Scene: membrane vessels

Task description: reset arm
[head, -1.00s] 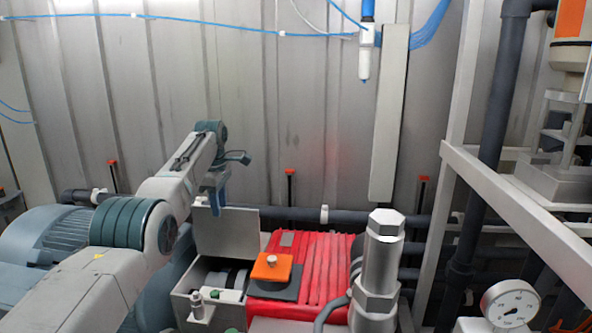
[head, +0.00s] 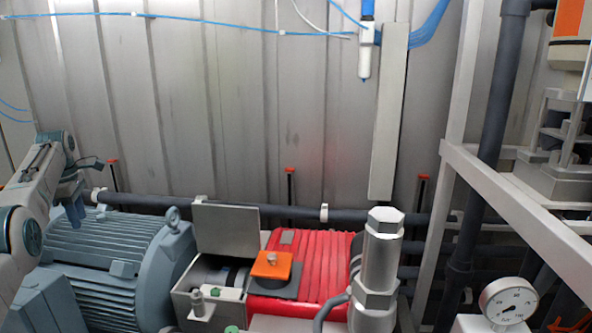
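My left arm comes in at the left edge of the head view. My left gripper (head: 75,207) hangs down at the end of it, in front of the wall and just above and left of the blue-grey motor. It holds nothing that I can see, and its fingers are too small and edge-on to tell whether they are open or shut. My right gripper and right arm are not in the picture.
The ribbed motor (head: 110,265) stands below the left gripper. Right of it are a grey box with a raised lid (head: 226,230), a red pump (head: 325,265) with an orange block (head: 277,266), a metal fitting (head: 381,260) and a gauge (head: 508,303). A grey frame (head: 520,210) stands right.

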